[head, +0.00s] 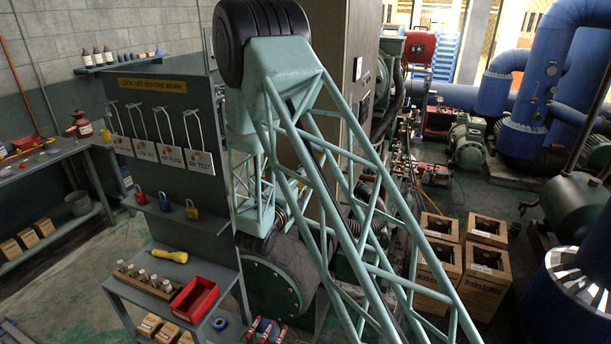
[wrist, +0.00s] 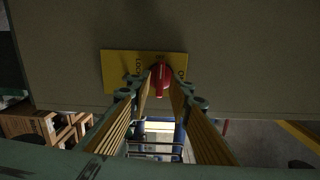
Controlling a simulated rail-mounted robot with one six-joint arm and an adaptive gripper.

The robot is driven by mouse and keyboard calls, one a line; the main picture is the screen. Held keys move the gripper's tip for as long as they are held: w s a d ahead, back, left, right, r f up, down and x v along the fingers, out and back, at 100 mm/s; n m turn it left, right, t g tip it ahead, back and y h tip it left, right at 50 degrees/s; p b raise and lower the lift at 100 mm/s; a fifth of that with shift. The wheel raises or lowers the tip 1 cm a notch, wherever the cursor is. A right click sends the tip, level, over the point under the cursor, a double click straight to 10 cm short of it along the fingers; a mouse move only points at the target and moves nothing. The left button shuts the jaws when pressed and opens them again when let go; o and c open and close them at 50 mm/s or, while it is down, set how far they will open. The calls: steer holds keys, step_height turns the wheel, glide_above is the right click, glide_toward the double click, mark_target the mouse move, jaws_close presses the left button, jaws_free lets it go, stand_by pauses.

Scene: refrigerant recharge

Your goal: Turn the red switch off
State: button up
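In the wrist view the red switch (wrist: 160,80) is a rounded knob with an upright grip bar. It sits on a yellow plate (wrist: 116,68) with dark lettering, partly covered by the fingers, on a grey panel face. My gripper (wrist: 161,82) points at the switch, one finger on its left and one on its right. The fingers are apart with a gap between them, and the tips look close to the knob's sides; I cannot tell whether they touch it. In the head view I make out neither the switch nor my gripper; my arm crosses the middle.
A tall grey cabinet (head: 325,60) stands behind my arm in the head view. A lockout board (head: 165,125) with padlocks is to the left. Cardboard boxes (head: 486,262) stand on the floor at the right, near large blue pipes (head: 540,75).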

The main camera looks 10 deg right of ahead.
steer(key=v, duration=0.7)
steer(key=shift+s+a+b, duration=0.25)
steer(key=shift+s+b, duration=0.05)
steer(key=shift+s, duration=0.05)
stand_by(0.4)
steer(key=shift+d, duration=0.1)
